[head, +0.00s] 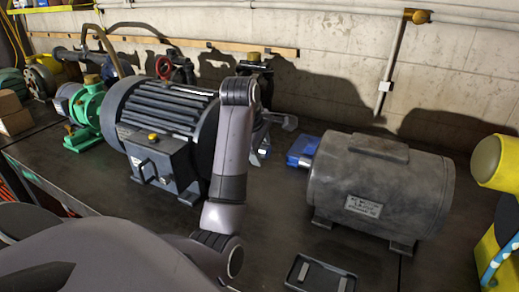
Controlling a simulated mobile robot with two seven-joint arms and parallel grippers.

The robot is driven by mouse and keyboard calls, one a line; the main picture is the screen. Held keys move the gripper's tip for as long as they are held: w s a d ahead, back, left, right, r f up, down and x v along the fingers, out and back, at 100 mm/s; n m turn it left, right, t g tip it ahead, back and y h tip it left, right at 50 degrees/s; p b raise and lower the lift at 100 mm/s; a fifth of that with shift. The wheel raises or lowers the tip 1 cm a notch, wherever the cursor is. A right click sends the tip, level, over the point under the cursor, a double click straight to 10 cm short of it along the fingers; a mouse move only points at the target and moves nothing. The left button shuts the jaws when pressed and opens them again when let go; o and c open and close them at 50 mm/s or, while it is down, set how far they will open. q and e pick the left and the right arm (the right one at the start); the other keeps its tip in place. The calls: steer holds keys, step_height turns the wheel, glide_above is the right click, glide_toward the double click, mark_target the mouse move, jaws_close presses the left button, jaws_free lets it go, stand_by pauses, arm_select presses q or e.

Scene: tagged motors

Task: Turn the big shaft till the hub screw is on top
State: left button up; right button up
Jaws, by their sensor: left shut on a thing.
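A large dark finned motor (170,108) stands left of centre on the bench, with a terminal box on its front. Its right end, where the big shaft would be, is hidden behind my left arm. My left gripper (262,142) is at that end, between this motor and a smooth grey motor (378,190). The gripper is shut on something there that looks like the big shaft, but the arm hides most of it. I cannot make out the hub screw or which way it faces. My right gripper is not in view.
A blue part (302,150) sits at the grey motor's left end. A small dark tray (320,274) lies at the front. A green pump (88,115) stands at the left, and a yellow machine (497,163) at the right edge. The wall is close behind.

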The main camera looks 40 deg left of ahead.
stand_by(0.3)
arm_select(q)
steer(key=o, duration=0.9)
steer(key=shift+r, duration=0.15)
